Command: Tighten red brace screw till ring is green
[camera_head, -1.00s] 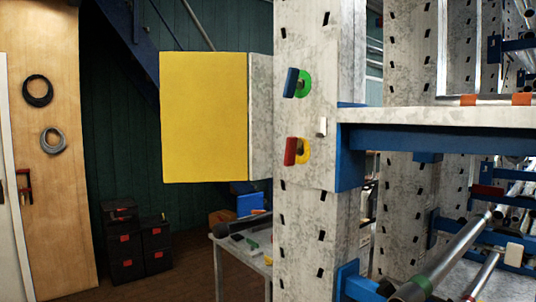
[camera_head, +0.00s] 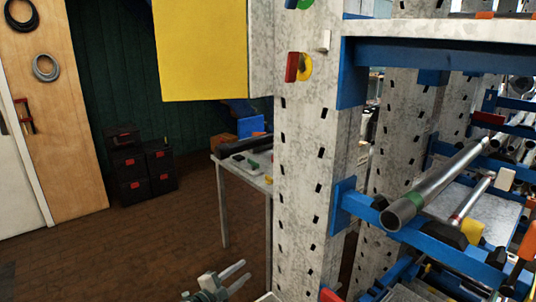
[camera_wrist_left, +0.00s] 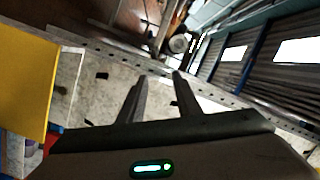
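The red brace screw (camera_head: 292,67) has a flat red handle and sticks out of the perforated grey post. The ring (camera_head: 306,68) behind it is yellow with a little red. Above it, a blue screw handle (camera_head: 292,3) with a green ring (camera_head: 306,3) is cut by the top edge. My left gripper (camera_head: 241,277) is open and empty, low in the head view, left of the post and well below the red screw. Its parted fingers also show in the left wrist view (camera_wrist_left: 158,95), with nothing between them. My right gripper is not in view.
The perforated post (camera_head: 304,180) carries blue shelf beams and a yellow panel (camera_head: 203,45). A rack at right holds metal pipes (camera_head: 440,185). A grey worktable (camera_head: 222,162) stands behind the post, with black cases (camera_head: 130,172) farther left. The floor between is clear.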

